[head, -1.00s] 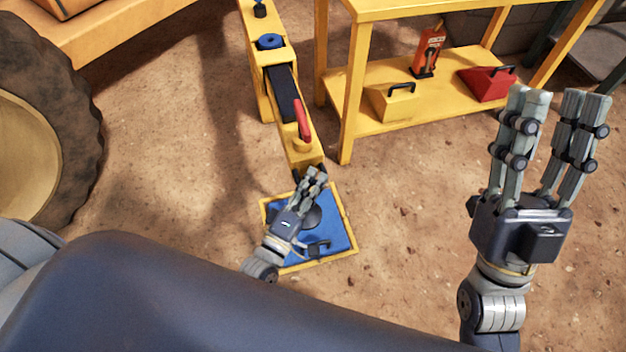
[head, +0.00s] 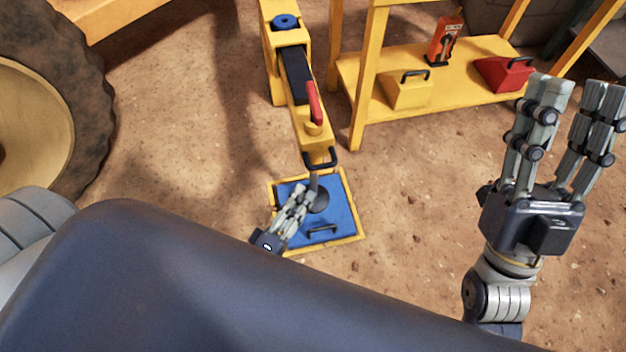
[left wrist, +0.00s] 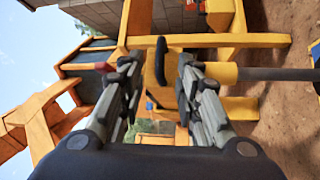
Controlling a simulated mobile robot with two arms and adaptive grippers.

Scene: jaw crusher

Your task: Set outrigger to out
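The outrigger is a yellow beam (head: 306,120) with a dark slot, a red lever (head: 314,102) and a black handle (head: 320,158) at its near end. Below that end, a round dark foot (head: 318,200) is over a blue pad (head: 340,205) with a yellow border. My left gripper (head: 302,192) is beside the foot, just below the beam end. In the left wrist view, its fingers (left wrist: 155,75) are spread and the black handle (left wrist: 161,60) shows between them, apparently untouched. My right gripper (head: 578,88) is open and empty, away from the outrigger.
A yellow bench (head: 360,85) stands right of the beam. Its lower shelf holds a yellow box (head: 405,92), an orange item (head: 444,40) and a red box (head: 500,73). A large tyre (head: 85,110) is at left. Bare ground lies between tyre and beam.

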